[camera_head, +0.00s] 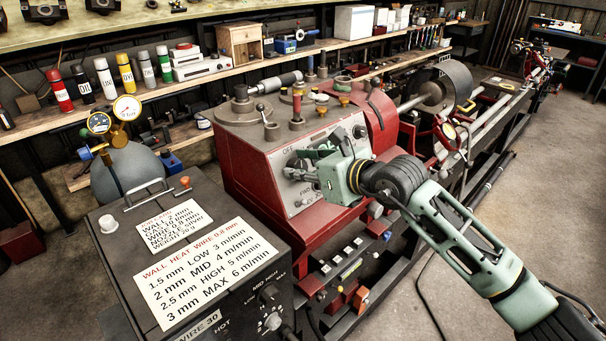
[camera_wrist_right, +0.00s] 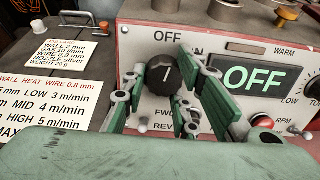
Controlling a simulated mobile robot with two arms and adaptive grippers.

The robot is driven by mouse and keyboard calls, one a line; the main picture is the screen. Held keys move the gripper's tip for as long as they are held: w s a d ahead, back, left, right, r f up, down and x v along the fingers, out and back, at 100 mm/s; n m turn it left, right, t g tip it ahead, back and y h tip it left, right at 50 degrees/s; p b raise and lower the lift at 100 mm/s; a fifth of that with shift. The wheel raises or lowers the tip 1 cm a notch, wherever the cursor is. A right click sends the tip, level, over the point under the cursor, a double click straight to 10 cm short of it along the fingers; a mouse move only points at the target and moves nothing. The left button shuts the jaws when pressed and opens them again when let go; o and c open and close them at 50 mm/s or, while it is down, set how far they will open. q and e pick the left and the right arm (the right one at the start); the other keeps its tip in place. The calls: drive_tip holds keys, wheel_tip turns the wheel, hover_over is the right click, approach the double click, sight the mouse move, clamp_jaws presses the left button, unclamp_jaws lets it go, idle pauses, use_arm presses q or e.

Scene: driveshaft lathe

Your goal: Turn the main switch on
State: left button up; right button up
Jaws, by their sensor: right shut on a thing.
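The main switch is a black round knob (camera_wrist_right: 160,76) with a white mark, on the light front panel (camera_wrist_right: 140,42) of the red lathe headstock (camera_head: 254,168). The word OFF stands just above the knob. The white mark on the knob points up, leaning slightly right. My right gripper (camera_head: 297,169) is at this panel, its green fingers shut on the knob from both sides; the fingers also show in the right wrist view (camera_wrist_right: 163,84). In the head view the gripper hides most of the knob. A display (camera_wrist_right: 253,79) right of the knob reads OFF in green. My left gripper is not in view.
A dark welding box (camera_head: 120,262) with white label plates stands close at the left of the headstock. A red button (camera_wrist_right: 262,121) and a lever labelled FWD/REV are near the fingers. Small control buttons (camera_head: 346,254) sit below. Open floor lies at the right.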

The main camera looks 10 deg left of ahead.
drive_tip(key=shift+s+a+f+m+b, duration=0.15)
drive_tip(key=shift+f+m+b, duration=0.1)
drive_tip(key=shift+m, duration=0.25)
drive_tip(key=shift+s+a+f+m+b, duration=0.1)
drive_tip(key=shift+m+b, duration=0.1)
drive_tip(key=shift+m, duration=0.3)
drive_tip(key=m+b, duration=0.1)
drive_tip(key=m, duration=0.1)
drive_tip(key=shift+r+m, duration=0.15)
drive_tip(key=shift+m, duration=0.25)
drive_tip(key=shift+w+r+m, duration=0.1)
drive_tip(key=shift+r+m, duration=0.05)
drive_tip(key=shift+m, duration=0.95)
drive_tip(key=shift+r+m, duration=0.2)
drive_tip(key=shift+m, duration=1)
drive_tip(key=shift+w, duration=0.1)
drive_tip(key=shift+r, duration=0.15)
drive_tip(key=o, duration=1)
